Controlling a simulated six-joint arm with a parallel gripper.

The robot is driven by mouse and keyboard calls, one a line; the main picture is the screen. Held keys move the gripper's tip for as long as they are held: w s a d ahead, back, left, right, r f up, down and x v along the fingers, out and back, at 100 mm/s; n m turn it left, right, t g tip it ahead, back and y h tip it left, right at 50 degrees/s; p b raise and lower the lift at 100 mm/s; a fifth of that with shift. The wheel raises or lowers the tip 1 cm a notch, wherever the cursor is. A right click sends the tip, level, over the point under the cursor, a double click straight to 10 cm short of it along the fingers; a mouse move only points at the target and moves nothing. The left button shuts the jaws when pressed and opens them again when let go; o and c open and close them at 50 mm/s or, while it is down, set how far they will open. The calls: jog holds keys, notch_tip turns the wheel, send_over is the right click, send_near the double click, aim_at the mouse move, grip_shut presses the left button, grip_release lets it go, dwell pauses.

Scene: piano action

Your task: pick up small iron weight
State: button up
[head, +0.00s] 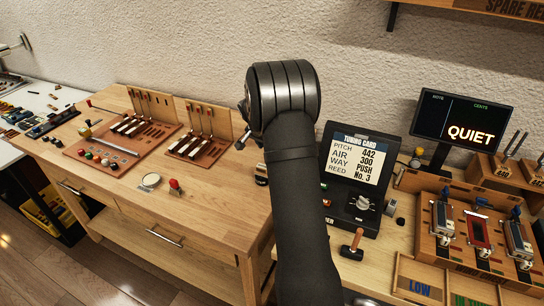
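My dark arm (302,190) rises through the middle of the head view, its rounded joint in front of the wall. Small dark parts that look like my gripper (243,128) show just left of that joint, above the wooden workbench (215,220). The fingers are mostly hidden behind the arm, so their opening and anything between them cannot be seen. I cannot make out the small iron weight for certain. A small dark object (261,174) stands on the bench close to the left side of my arm, partly hidden; I cannot tell what it is.
Brown boards with upright levers (198,145) stand at the bench's back. A round pale dish (150,181) and a red-topped piece (174,186) sit near its front. Right of my arm are a tuning card device (352,170), a wooden-handled tool (352,245) and a "QUIET" screen (462,125).

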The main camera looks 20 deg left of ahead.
jog(key=x, duration=0.4)
jog(key=shift+s+d, duration=0.1)
jog(key=shift+r, duration=0.1)
jog(key=c, duration=1.2)
